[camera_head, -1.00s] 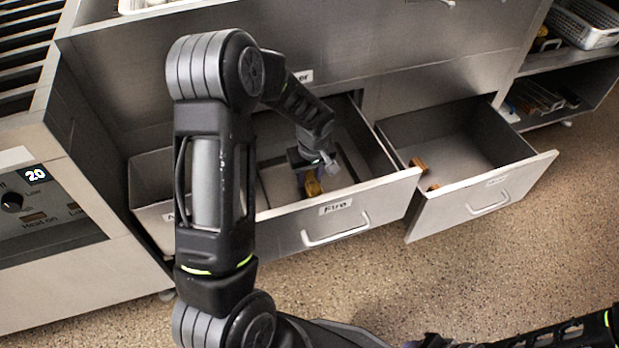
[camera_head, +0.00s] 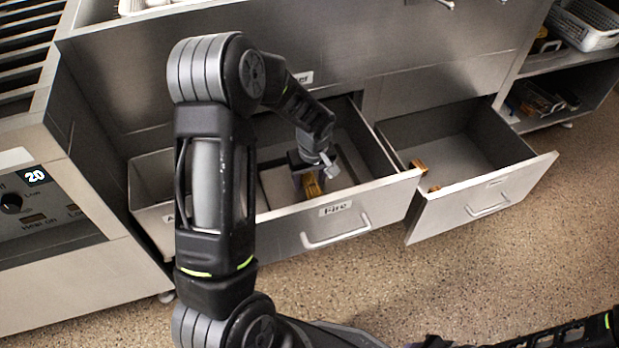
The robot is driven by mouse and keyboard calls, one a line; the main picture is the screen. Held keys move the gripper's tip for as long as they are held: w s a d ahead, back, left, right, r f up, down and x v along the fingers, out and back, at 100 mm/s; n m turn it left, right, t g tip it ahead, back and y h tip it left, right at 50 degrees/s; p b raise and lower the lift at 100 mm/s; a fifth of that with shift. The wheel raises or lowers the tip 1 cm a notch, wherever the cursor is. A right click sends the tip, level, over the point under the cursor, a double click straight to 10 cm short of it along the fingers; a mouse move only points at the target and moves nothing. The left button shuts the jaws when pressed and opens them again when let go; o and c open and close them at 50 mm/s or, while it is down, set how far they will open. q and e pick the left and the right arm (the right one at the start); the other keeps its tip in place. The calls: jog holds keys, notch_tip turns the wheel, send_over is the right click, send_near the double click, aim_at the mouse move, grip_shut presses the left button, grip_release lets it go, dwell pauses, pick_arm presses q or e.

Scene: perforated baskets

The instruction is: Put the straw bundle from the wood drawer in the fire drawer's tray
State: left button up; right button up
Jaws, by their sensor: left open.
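The open fire drawer (camera_head: 352,196) stands in the middle, with a "Fire" label on its front. A yellow-brown bundle (camera_head: 313,185), apparently the straw bundle, is inside it, directly under my left gripper (camera_head: 312,176). That gripper is open, points down into the drawer and partly hides the bundle. The open drawer to the right (camera_head: 485,187), probably the wood drawer, holds small brown pieces (camera_head: 418,166). My right gripper is out of view.
A control panel (camera_head: 40,205) with a knob stands at the left. A shelf with a white perforated basket (camera_head: 583,24) is at the upper right. The speckled floor (camera_head: 520,255) in front of the drawers is clear. The raised drawer walls surround my left gripper.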

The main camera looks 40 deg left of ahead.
aim_at(312, 184)
pick_arm(q)
notch_tip(312, 184, up, 12)
jog(key=s+d+p, duration=0.1)
jog(key=p, duration=0.2)
jog(key=shift+d, duration=0.25)
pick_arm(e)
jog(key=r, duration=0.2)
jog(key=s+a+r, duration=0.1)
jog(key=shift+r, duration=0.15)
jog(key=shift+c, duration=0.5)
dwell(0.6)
